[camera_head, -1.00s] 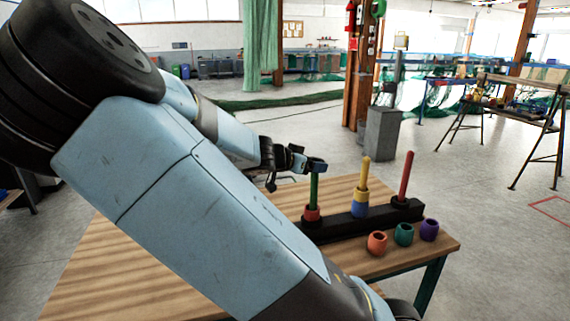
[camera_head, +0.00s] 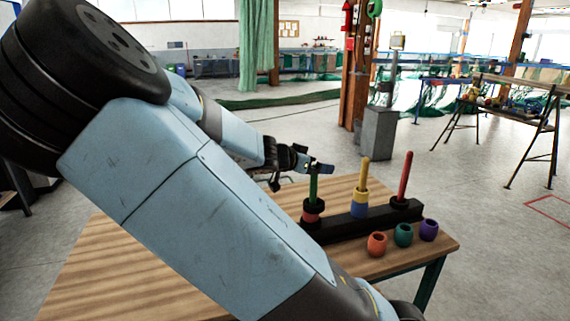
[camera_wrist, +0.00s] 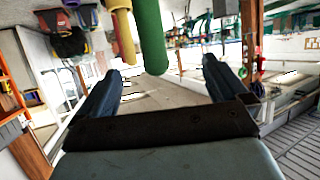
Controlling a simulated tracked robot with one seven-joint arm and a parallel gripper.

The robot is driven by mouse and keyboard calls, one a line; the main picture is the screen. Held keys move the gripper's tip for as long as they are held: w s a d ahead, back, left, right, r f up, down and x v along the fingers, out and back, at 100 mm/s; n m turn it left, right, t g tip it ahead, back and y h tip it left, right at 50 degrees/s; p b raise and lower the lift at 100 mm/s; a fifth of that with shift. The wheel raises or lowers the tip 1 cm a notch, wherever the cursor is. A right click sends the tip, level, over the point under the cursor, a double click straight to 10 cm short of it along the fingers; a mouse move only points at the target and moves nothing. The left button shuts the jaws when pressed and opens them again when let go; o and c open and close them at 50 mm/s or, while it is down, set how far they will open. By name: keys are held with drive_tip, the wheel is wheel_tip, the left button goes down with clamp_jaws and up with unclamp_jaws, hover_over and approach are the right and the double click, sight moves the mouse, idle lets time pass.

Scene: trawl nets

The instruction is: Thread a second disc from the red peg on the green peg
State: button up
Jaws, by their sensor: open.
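The green peg (camera_head: 314,188) stands at the left end of the black base bar (camera_head: 340,228). A red disc (camera_head: 311,218) is around its foot, and a black disc (camera_head: 314,205) is around it just above. The red peg (camera_head: 404,178) at the right end has a black disc (camera_head: 403,203) around its foot. My gripper (camera_head: 322,168) is at the green peg's top, open and empty. In the wrist view, the green peg (camera_wrist: 150,40) shows beyond and between the spread fingers (camera_wrist: 162,70).
The middle yellow peg (camera_head: 364,172) carries a yellow disc (camera_head: 361,195) over a blue disc (camera_head: 359,209). Orange (camera_head: 377,244), green (camera_head: 403,235) and purple (camera_head: 429,230) rings lie on the wooden table (camera_head: 150,265) in front of the bar. The table's left part is clear.

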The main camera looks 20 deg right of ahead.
drive_tip(key=v, duration=1.3)
drive_tip(key=shift+a, duration=0.1)
idle(1.7)
